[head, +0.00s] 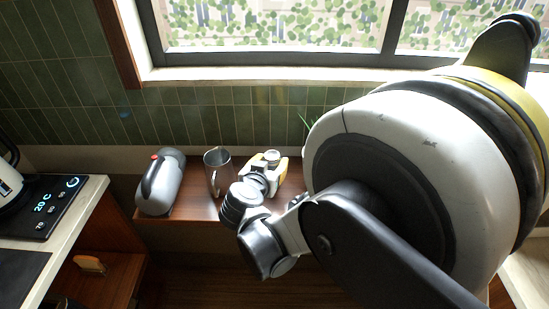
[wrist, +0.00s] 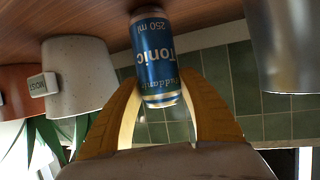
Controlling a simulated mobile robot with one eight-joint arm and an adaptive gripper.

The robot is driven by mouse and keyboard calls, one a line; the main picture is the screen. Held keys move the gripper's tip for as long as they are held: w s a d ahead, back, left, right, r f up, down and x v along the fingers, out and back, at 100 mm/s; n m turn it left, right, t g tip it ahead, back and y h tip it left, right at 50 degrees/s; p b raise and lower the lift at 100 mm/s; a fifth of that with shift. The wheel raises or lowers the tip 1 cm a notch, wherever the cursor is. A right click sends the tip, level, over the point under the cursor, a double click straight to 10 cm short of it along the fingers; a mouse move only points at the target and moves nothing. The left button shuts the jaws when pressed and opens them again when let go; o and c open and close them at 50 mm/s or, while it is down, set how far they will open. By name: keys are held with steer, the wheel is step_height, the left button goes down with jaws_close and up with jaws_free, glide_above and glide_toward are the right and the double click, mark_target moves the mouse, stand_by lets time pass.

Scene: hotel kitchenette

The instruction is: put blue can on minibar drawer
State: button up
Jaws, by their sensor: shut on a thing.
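The blue can (wrist: 158,52), a tonic can with silver ends, is between the yellow fingers of my gripper (wrist: 160,92) in the wrist view, which looks upside down. The fingers are shut on it. Its base is at the brown wooden surface (wrist: 85,18); I cannot tell whether it touches or is just above. In the head view my gripper (head: 272,170) is over the wooden ledge (head: 188,206) below the window, and only the can's silver top (head: 272,155) shows. I cannot make out a minibar drawer for certain.
A metal mug (head: 217,172) stands just left of my gripper, with a grey jug (head: 161,184) farther left. The wrist view shows a white pot (wrist: 80,78) and a terracotta pot (wrist: 14,88) on the can's other side. A counter (head: 75,220) is at far left.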

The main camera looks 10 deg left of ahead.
steer(key=shift+f, duration=0.1)
steer(key=o, duration=1.3)
steer(key=shift+o, duration=0.2)
